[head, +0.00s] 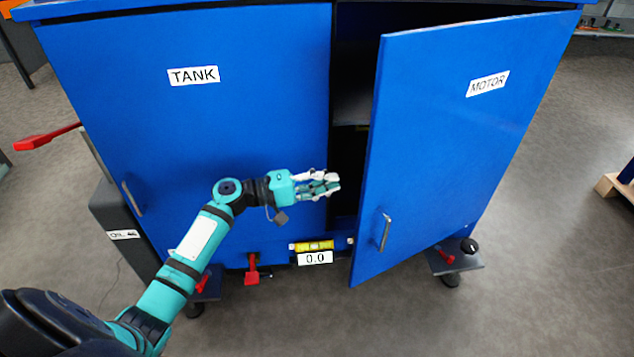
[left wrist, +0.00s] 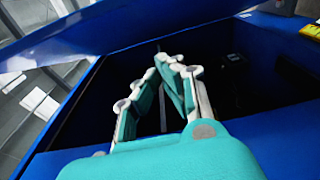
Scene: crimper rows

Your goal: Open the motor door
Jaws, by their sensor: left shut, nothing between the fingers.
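The motor door (head: 450,140) is a blue panel with a MOTOR label (head: 487,84). It stands partly open, hinged at the right, with a dark gap at its left edge. Its metal handle (head: 384,232) is low on the panel. My left gripper (head: 335,184) is shut and empty, at the gap just left of the door's free edge. In the left wrist view the gripper (left wrist: 165,65) points into the dark cabinet interior (left wrist: 225,75). I cannot tell whether it touches the door. My right gripper is not in view.
The tank door (head: 190,130) is closed, with a handle (head: 132,198) at its lower left. Below the gap are a yellow level (head: 314,245) and a 0.0 label (head: 315,258). Red levers (head: 252,268) stick out at the cabinet's foot.

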